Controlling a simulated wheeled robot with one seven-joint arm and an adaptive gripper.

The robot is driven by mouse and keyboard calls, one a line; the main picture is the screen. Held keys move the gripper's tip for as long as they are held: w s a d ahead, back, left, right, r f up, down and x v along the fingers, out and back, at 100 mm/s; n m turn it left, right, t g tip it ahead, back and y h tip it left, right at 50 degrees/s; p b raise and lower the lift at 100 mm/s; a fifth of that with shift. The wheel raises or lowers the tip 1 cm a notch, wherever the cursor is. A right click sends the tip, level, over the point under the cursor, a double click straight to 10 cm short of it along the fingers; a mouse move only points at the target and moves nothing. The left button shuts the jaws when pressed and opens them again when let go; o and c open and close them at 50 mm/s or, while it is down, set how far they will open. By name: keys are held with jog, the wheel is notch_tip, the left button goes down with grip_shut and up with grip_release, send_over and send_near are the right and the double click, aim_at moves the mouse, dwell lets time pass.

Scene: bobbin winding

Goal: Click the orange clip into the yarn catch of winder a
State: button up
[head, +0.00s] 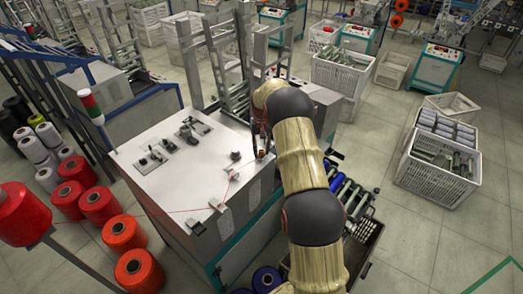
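The winder (160,185) with a pale top stands in the middle of the head view; I cannot read any letter on it. A thin red yarn runs across its top past small white guide blocks (217,204) toward the right edge. A small orange spot (262,154), perhaps the orange clip, shows at that edge, just below the end of my arm. My gripper (261,138) is dark, points down there, and is partly hidden by my own arm. I cannot tell whether its fingers are open or touching the orange spot. The yarn catch cannot be made out.
Dark fittings (188,133) stand on the winder top. Large red spools (100,205) stand at left. A dark crate (362,240) and blue-ended rollers (350,195) lie right of the winder. White crates (437,170) stand farther right, with open floor in front.

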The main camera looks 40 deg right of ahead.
jog(key=shift+o, duration=0.9)
notch_tip(320, 180, up, 12)
